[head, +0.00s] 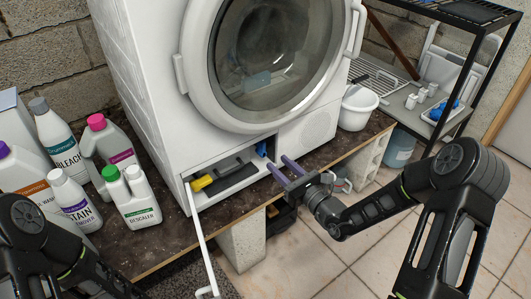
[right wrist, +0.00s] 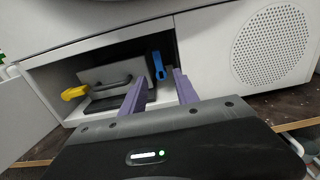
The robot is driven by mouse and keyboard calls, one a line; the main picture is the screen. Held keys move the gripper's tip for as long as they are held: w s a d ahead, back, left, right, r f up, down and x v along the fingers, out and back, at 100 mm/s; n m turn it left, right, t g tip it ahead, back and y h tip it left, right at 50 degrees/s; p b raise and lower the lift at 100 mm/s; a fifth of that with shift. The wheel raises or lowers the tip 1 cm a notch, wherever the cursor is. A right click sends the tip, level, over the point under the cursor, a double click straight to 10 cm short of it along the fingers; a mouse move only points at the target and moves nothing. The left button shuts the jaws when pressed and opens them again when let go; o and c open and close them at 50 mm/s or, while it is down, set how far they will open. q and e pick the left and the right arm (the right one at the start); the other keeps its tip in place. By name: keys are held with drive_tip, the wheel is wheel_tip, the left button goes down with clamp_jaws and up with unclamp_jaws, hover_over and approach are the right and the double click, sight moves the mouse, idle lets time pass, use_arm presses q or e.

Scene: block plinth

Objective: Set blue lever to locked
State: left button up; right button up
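The blue lever (head: 261,149) is at the right end of the open compartment at the bottom of the white machine. In the right wrist view the blue lever (right wrist: 158,65) stands nearly upright, just beyond my fingertips. My right gripper (head: 280,165) points into the compartment opening with its two purple fingers apart and nothing between them. In the right wrist view the right gripper (right wrist: 158,88) is just short of the lever and seems apart from it. My left arm shows at the lower left, but its gripper is out of view.
A yellow handle (head: 202,183) and a dark drawer with a grip (head: 232,175) sit left of the lever. The compartment's white flap (head: 200,240) hangs open. Bottles (head: 135,198) crowd the left.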

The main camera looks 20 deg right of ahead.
sight(264, 151)
drive_tip(key=b+x, duration=0.2)
drive_tip(key=x, duration=0.4)
drive_tip(key=shift+w+a+f, duration=0.1)
drive_tip(key=shift+w+a, duration=0.05)
drive_tip(key=shift+w, duration=0.2)
drive_tip(key=shift+w+a, duration=0.1)
drive_tip(key=shift+w, duration=0.15)
drive_tip(key=shift+c, duration=0.6)
clamp_jaws()
